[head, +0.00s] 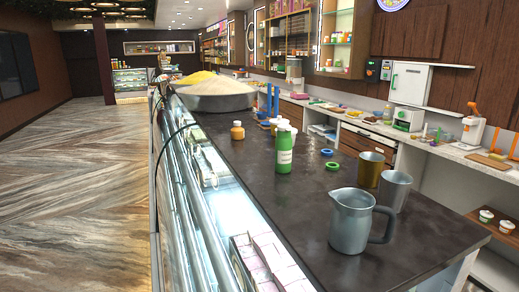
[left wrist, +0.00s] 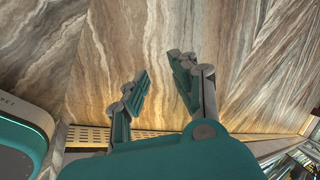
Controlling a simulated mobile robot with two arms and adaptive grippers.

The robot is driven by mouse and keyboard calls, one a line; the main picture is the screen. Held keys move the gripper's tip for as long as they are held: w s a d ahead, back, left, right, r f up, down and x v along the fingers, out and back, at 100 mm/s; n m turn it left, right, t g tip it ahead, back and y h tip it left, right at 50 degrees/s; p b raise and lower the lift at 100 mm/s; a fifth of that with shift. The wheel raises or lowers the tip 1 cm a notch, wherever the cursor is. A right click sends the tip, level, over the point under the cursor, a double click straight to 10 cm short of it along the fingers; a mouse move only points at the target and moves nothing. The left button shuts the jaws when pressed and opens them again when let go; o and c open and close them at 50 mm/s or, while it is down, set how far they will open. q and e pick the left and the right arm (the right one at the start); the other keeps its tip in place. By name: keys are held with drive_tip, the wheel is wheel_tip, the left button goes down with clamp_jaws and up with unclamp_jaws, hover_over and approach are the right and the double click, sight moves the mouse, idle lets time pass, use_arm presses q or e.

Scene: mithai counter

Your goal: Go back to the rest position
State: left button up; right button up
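My left gripper (left wrist: 159,66) shows in the left wrist view. Its two teal and grey fingers are spread apart with nothing between them. Neither gripper shows in the head view, and my right gripper is in no view. No object is in contact with the left fingers.
A dark counter (head: 300,210) holds a metal jug (head: 350,222), two metal cups (head: 367,170) (head: 395,191), a green bottle (head: 284,155), an orange bottle (head: 237,131) and a large pan (head: 215,102). A glass display front runs along its left. Floor (head: 75,180) at left is clear.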

use_arm(q)
drive_tip(key=s+d+f+h, duration=0.1)
drive_tip(key=s+d+f, duration=0.1)
drive_tip(key=d, duration=1.1)
drive_tip(key=s+d+f+n+h, duration=0.1)
drive_tip(key=d+f, duration=0.4)
drive_tip(key=d, duration=0.7)
drive_tip(key=s+d+f+n+g+h, duration=0.1)
drive_tip(key=s+d+f+h, duration=0.2)
drive_tip(key=d, duration=1)
drive_tip(key=shift+d+f, duration=0.3)
